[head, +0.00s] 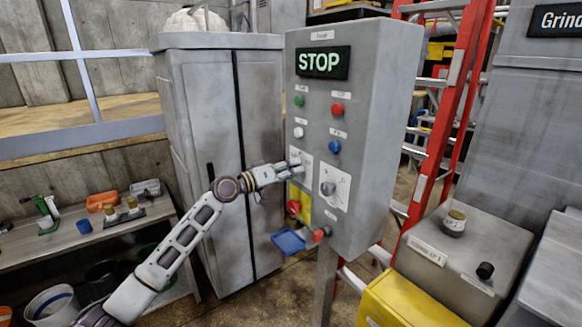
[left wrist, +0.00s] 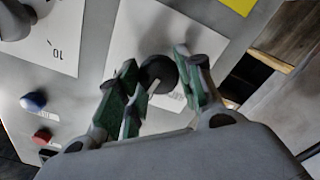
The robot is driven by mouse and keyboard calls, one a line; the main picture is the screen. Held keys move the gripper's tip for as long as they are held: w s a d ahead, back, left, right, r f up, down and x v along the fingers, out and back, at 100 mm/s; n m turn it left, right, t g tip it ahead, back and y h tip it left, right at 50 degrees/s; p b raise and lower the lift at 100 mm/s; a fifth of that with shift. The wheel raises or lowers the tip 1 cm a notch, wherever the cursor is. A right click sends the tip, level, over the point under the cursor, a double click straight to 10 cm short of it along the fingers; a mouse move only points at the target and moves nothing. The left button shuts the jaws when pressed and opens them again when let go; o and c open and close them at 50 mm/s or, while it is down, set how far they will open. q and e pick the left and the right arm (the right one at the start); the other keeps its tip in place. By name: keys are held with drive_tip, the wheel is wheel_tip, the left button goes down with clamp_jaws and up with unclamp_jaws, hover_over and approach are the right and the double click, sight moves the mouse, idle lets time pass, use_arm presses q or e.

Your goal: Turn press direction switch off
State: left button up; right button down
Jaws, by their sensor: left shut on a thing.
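A dark round switch knob (left wrist: 158,72) with a pale pointer line sits on a white plate (left wrist: 125,45) of the grey control panel (head: 374,110). Its label is too blurred to read, so I cannot confirm its name. My left gripper (head: 294,171) reaches the panel from the left. In the left wrist view, the green-padded fingers of my left gripper (left wrist: 158,85) are on either side of the knob, shut on it. In the head view the gripper hides most of this knob. My right gripper is not in view.
A dial knob (head: 328,188) on a second plate is just right of my gripper. Above are a lit STOP sign (head: 323,62) and red (head: 337,109) and blue (head: 334,147) buttons. A red-and-yellow switch (head: 294,207) and a blue flap (head: 288,242) are below. A grey cabinet (head: 205,120) stands left.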

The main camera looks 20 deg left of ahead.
use_arm(q)
drive_tip(key=shift+n+p, duration=0.35)
drive_tip(key=shift+n, duration=0.55)
drive_tip(key=o, duration=1)
drive_tip(key=shift+a, duration=0.1)
drive_tip(key=v, duration=1.2)
idle(0.5)
